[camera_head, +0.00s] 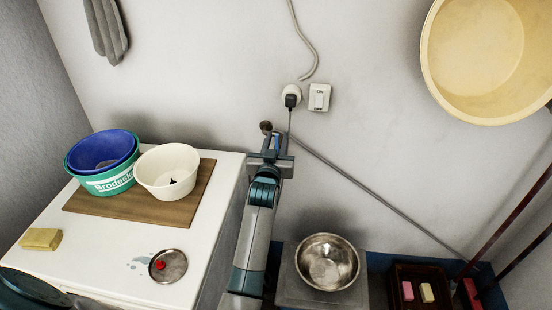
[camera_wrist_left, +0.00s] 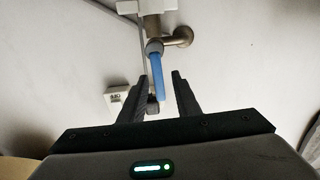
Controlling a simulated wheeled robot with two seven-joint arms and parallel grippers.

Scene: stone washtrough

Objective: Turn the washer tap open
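The washer tap shows in the left wrist view as a bronze-grey body (camera_wrist_left: 152,28) on the wall, with a blue lever (camera_wrist_left: 158,72) running down from it. In the head view only a small brownish round part of the tap (camera_head: 266,127) shows above my gripper; the rest is hidden. My left gripper (camera_head: 271,142) is raised in front of the wall just below it. In the left wrist view its fingers (camera_wrist_left: 162,75) are apart, with the lever's lower part between them in the picture. I see no clear contact. My right gripper is not in view.
A white washer top (camera_head: 215,240) is at left, with tubs (camera_head: 104,180) on a wooden board (camera_head: 140,207). A plug and socket (camera_head: 291,94) and a switch (camera_head: 319,97) are on the wall. A metal bowl (camera_head: 327,262) stands low at right of my arm.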

